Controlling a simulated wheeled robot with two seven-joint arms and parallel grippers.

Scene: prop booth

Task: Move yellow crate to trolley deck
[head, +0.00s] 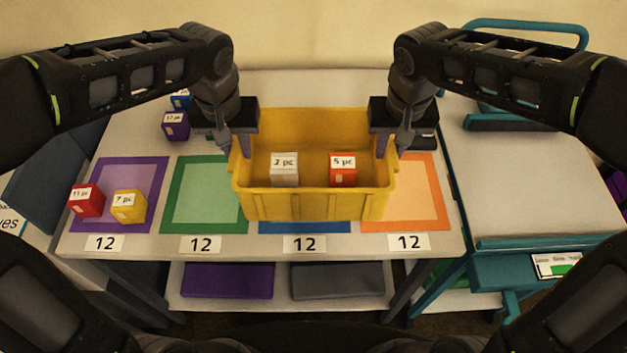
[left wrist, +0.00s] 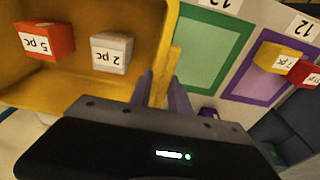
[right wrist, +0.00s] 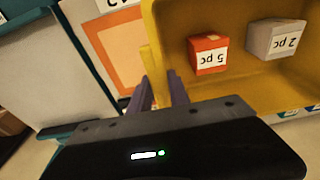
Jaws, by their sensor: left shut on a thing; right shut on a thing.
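The yellow crate (head: 315,205) is in the middle of the head view, over the blue square of the table. It holds a white block marked 2 pc (head: 284,169) and a red block marked 5 pc (head: 343,170). My left gripper (head: 236,150) is shut on the crate's left wall; its fingers straddle the rim in the left wrist view (left wrist: 160,92). My right gripper (head: 388,148) is shut on the right wall, also seen in the right wrist view (right wrist: 159,92). The trolley deck (head: 540,180) is at the right, bare. Whether the crate touches the table is hard to tell.
On the table's purple square (head: 152,172) are a red block (head: 86,201) and a yellow block (head: 129,206). A purple block (head: 175,126) and a blue block (head: 181,99) are at the back left. The trolley has a teal handle (head: 530,27) and a raised front edge (head: 550,243).

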